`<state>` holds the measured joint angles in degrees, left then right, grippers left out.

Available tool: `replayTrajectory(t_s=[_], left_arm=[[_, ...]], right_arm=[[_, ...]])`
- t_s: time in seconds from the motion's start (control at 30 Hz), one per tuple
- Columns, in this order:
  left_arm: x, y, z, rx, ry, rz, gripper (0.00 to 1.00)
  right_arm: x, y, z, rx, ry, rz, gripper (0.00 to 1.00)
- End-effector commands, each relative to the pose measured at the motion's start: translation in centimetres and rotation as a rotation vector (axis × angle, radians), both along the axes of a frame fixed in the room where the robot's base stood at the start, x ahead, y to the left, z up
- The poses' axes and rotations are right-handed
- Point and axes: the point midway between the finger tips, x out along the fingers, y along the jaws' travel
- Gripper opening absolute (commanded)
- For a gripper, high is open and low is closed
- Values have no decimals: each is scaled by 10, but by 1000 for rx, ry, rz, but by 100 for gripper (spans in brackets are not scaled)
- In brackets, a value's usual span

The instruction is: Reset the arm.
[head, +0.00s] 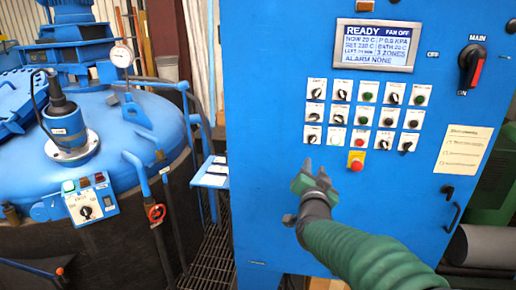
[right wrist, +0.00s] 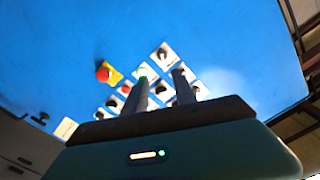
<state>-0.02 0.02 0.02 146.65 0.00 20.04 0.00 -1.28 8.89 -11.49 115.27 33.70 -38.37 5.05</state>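My right arm in its green sleeve comes in from the lower right of the head view. Its gripper (head: 316,182) is in front of the blue control cabinet (head: 275,215), below the rows of switches and left of the red stop button (head: 356,164). In the right wrist view the two dark fingers of the right gripper (right wrist: 161,82) stand apart with nothing held between them. The cabinet's switches show behind the fingers there, and the red button on its yellow plate (right wrist: 105,73) is to their left. I cannot tell the exact gap to the panel. My left gripper is not in view.
A display (head: 375,45) reads READY and ALARM NONE. A red and black main switch (head: 471,66) and a door handle (head: 452,212) are on the cabinet's right. The blue furnace lid (head: 115,140) with a gauge (head: 121,55) stands left. A grated walkway (head: 210,255) lies between.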

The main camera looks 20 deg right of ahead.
Motion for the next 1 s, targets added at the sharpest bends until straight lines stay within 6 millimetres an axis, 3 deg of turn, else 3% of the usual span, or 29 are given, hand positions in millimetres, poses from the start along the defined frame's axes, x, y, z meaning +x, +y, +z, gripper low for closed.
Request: replayTrajectory(t_s=[0.07,0.13,0.27,0.37,0.4,0.5,0.6,0.7,0.77,1.0], left_arm=[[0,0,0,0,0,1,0],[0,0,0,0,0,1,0],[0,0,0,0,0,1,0],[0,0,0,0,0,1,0],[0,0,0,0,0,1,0],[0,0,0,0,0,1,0],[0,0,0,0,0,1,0],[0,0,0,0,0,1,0],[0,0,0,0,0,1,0],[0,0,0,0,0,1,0]], right_arm=[[0,6,-7,1,24,19,33],[-1,20,-29,5,99,70,33],[-21,73,-109,6,372,251,33],[-62,117,-179,-5,632,411,33],[-84,133,-204,-14,736,473,33],[-149,162,-259,-38,990,611,33],[-212,177,-296,-67,1204,716,33],[-255,181,-314,-88,1347,778,33],[-269,182,-319,-96,1393,798,33],[-276,182,-322,-100,1416,807,33]])
